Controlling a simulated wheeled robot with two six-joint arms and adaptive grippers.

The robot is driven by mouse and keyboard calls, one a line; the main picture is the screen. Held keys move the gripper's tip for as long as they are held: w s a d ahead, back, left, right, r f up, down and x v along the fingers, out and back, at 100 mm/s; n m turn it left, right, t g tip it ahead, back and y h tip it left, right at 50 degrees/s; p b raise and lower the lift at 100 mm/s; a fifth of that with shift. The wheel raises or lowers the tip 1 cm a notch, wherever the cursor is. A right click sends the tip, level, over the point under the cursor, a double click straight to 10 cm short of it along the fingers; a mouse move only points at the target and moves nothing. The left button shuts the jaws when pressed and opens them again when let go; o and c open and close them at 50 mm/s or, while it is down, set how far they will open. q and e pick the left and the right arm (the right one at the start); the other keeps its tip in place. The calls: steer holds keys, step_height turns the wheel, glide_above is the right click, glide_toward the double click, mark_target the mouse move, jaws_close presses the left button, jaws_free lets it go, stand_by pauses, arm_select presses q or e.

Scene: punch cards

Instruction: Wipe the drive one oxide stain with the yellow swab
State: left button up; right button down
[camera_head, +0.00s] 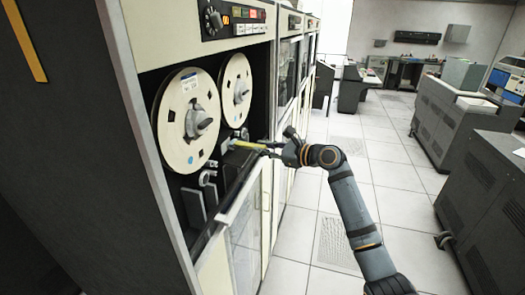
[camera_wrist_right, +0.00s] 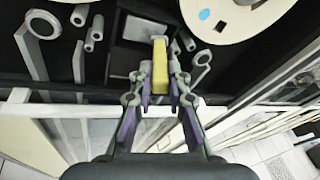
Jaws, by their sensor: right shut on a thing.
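My right gripper (camera_head: 272,149) reaches in from the right and is shut on the yellow swab (camera_head: 247,144). The swab points left into the open front of the tape drive, below the reels. I cannot make out the oxide stain. I cannot tell whether the swab tip touches the deck. My left gripper is not in view.
The drive carries two cream reels, a left one (camera_head: 181,148) and a right one (camera_head: 235,80). Guide rollers (camera_head: 207,178) and posts stick out below them. A lowered glass door (camera_head: 245,225) lies in front. Tiled floor (camera_head: 385,165) is free to the right; grey cabinets (camera_head: 455,115) stand beyond.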

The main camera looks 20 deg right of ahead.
steer(key=shift+a+r+p, duration=0.1)
steer(key=shift+r+p, duration=0.05)
steer(key=shift+p, duration=0.45)
steer(key=s+a, duration=0.1)
steer(key=s+a+p, duration=0.1)
steer(key=s, duration=0.1)
steer(key=s+a+p, duration=0.1)
steer(key=shift+s+a, duration=0.1)
steer(key=shift+s, duration=0.3)
steer(key=s+d, duration=0.3)
steer(key=d, duration=0.2)
steer(key=shift+s, duration=0.15)
steer(key=shift+d, duration=0.1)
